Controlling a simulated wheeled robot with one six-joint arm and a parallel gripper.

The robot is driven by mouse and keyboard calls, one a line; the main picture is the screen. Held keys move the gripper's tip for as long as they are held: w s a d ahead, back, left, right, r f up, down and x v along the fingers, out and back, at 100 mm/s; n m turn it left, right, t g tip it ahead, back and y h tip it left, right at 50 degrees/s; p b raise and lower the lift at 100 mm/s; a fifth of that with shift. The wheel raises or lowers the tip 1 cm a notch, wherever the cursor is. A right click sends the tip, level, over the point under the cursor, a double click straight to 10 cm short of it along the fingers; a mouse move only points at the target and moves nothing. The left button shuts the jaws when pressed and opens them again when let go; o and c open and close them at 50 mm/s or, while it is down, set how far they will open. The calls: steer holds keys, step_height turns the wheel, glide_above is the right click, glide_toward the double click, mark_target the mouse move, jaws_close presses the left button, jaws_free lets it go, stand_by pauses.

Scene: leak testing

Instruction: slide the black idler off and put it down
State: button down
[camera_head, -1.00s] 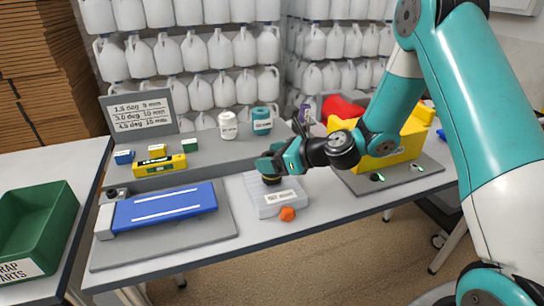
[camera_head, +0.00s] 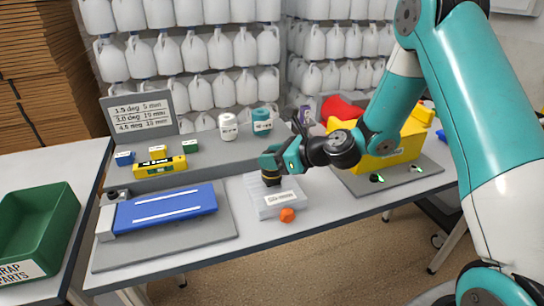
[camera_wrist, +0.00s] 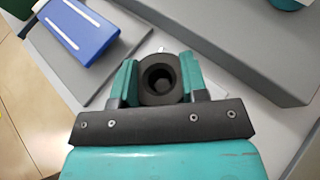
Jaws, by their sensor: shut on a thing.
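My gripper (camera_head: 270,165) is shut on the black idler (camera_head: 272,181), over the far part of a pale block-like tray (camera_head: 263,208) with a white label. In the wrist view the idler (camera_wrist: 160,84) is a thick black ring with a dark round hole, between the two teal fingers (camera_wrist: 160,78). In the head view the fingers cover its upper part. I cannot tell whether its underside touches the tray.
An orange piece (camera_head: 287,215) lies by the tray's front edge. A blue block (camera_head: 166,208) rests on a grey plate (camera_head: 215,240) to the left. A yellow machine (camera_head: 395,145) stands right. A green bin (camera_head: 35,225) is far left.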

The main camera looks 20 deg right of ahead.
steer(key=shift+r+p, duration=3.65)
